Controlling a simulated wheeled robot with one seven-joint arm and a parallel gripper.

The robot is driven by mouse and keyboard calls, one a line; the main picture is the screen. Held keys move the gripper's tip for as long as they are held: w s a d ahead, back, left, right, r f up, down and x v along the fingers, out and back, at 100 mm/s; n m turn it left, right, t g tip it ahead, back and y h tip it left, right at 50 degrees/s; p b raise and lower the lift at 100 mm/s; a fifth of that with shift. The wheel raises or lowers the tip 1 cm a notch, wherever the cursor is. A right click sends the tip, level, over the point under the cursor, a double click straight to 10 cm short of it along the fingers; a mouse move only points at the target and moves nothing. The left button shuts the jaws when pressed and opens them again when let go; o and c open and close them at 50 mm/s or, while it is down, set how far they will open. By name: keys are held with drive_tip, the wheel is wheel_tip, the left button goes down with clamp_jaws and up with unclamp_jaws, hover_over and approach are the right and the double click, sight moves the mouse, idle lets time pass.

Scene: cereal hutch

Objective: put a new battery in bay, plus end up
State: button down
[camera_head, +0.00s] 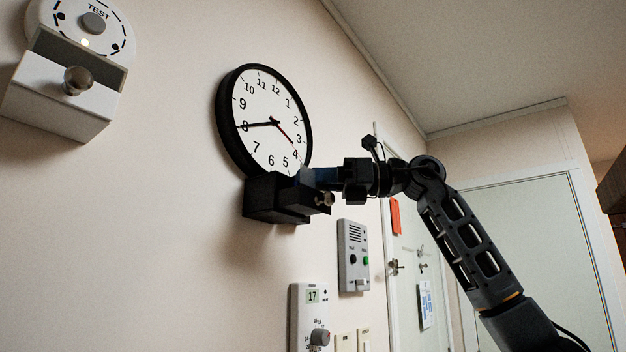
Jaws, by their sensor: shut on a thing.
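A black box-shaped bay (270,200) juts from the wall under the round clock. Its front part, with a metal knob (324,199), stands out from the wall. My gripper (307,179) reaches in from the right, with its bluish fingers just above this bay. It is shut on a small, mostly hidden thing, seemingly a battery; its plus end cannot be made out. The inside of the bay is not visible. I cannot tell whether the held thing touches the bay.
The black-rimmed clock (265,118) is close above my fingers. A white detector (93,22) marked TEST, with a knobbed white box (66,92), is at upper left. A grey intercom panel (353,255) and a thermostat (309,318) are below. Doors stand at right.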

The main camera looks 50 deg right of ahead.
idle(0.3)
drive_tip(key=c, duration=0.8)
unclamp_jaws()
drive_tip(key=shift+d, duration=0.1)
drive_tip(key=shift+c, duration=1.1)
drive_tip(key=shift+o, duration=0.3)
drive_tip(key=shift+r, duration=0.15)
